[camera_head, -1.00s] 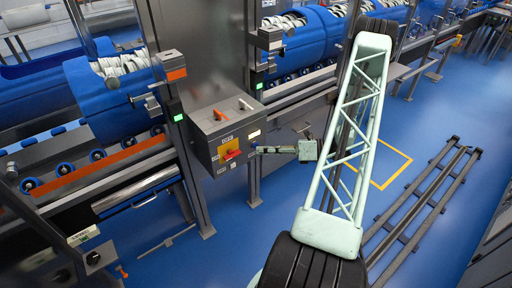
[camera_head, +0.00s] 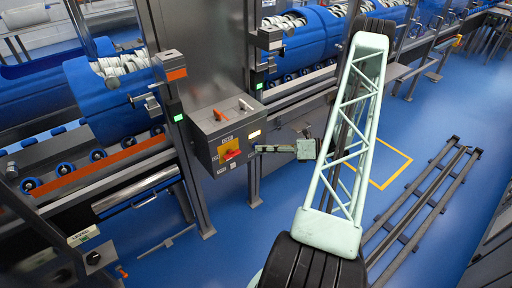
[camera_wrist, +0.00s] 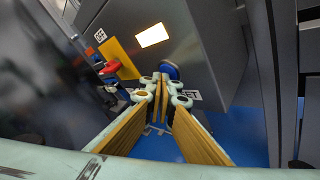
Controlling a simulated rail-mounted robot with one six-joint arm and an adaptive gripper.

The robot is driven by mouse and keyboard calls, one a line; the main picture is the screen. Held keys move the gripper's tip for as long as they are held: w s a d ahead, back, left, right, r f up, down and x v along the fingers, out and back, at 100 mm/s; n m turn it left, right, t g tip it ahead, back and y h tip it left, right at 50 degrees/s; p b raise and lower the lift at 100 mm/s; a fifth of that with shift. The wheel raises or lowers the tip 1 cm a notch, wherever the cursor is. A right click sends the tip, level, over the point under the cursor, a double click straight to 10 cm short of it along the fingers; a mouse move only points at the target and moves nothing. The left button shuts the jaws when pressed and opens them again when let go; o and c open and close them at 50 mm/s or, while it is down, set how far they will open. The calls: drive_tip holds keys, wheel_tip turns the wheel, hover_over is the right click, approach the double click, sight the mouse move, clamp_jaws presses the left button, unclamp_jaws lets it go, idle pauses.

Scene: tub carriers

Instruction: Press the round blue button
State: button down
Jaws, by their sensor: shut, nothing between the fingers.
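The round blue button (camera_wrist: 170,69) sits on the front of a grey control box (camera_head: 207,125), below a lit pale panel. In the wrist view my gripper (camera_wrist: 164,82) is shut and empty, its fingertips right at the button and overlapping its lower left edge. I cannot tell whether they touch it or whether it is pressed in. In the head view my gripper (camera_head: 261,149) reaches from the right to the box's front face, and the button cannot be made out there.
A red rotary switch on a yellow plate (camera_head: 229,151) is left of the button, with a lit panel (camera_head: 254,134) above. Metal posts and a conveyor with blue tubs (camera_head: 105,95) flank the box. Blue floor lies open below, with floor rails (camera_head: 425,200) at right.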

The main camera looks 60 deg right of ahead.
drive_tip(key=shift+s+a, duration=0.2)
drive_tip(key=shift+s, duration=0.3)
idle(0.7)
drive_tip(key=shift+s+a+p, duration=0.15)
drive_tip(key=shift+s+a, duration=0.15)
drive_tip(key=shift+s, duration=0.65)
drive_tip(key=shift+s+a+p, duration=0.15)
drive_tip(key=shift+s+a, duration=0.1)
drive_tip(key=shift+s, duration=0.65)
drive_tip(key=shift+s+a+p, duration=0.15)
drive_tip(key=shift+s+a, duration=0.15)
drive_tip(key=shift+s, duration=0.65)
drive_tip(key=shift+w+r, duration=0.1)
